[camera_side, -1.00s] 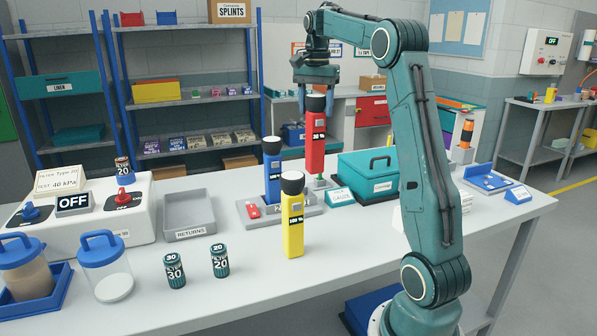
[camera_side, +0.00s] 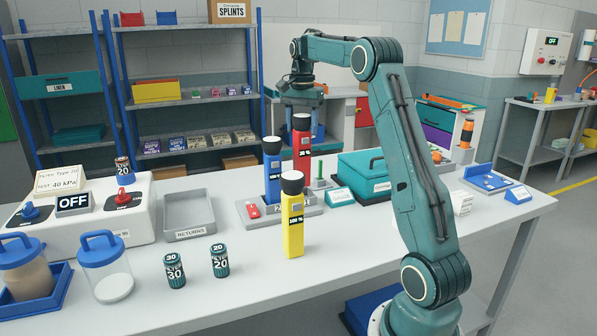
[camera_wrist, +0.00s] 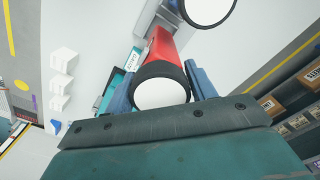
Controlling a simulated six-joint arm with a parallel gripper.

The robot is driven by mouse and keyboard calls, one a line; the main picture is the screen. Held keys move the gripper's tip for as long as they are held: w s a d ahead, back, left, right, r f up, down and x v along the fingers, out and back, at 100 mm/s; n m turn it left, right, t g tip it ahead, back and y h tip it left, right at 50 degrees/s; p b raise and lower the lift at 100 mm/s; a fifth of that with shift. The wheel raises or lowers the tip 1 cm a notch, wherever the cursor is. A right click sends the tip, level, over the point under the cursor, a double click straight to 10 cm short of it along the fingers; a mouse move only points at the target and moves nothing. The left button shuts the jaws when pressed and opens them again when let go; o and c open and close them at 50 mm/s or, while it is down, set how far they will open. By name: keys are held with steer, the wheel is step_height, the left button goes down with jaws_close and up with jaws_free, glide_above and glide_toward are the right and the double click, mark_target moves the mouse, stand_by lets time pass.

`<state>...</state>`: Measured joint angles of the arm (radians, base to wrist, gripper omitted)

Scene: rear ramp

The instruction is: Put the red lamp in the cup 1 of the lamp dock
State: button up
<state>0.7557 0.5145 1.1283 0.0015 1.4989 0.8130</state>
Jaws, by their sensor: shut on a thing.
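The red lamp (camera_side: 303,146) is upright in my gripper (camera_side: 303,132), with its black head up. The wrist view shows the red lamp's white lens and black rim (camera_wrist: 162,92) between the two blue fingers of my gripper (camera_wrist: 162,88). The lamp dock (camera_side: 312,210) is a grey base on the table. A blue lamp (camera_side: 272,178) stands upright at it, just left of the red lamp. A green post (camera_side: 319,171) stands to the right.
A yellow lamp (camera_side: 293,228) stands upright in front of the dock. A teal case (camera_side: 365,178) and a small sign (camera_side: 341,196) are to the right. A grey returns tray (camera_side: 188,216) is to the left. The table's front right is clear.

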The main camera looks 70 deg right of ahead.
mark_target(302, 142)
steer(key=shift+f, duration=2.85)
steer(key=o, duration=1.6)
steer(key=shift+f, duration=0.1)
steer(key=shift+o, duration=0.2)
steer(key=shift+r, duration=6.1)
steer(key=shift+r, duration=0.1)
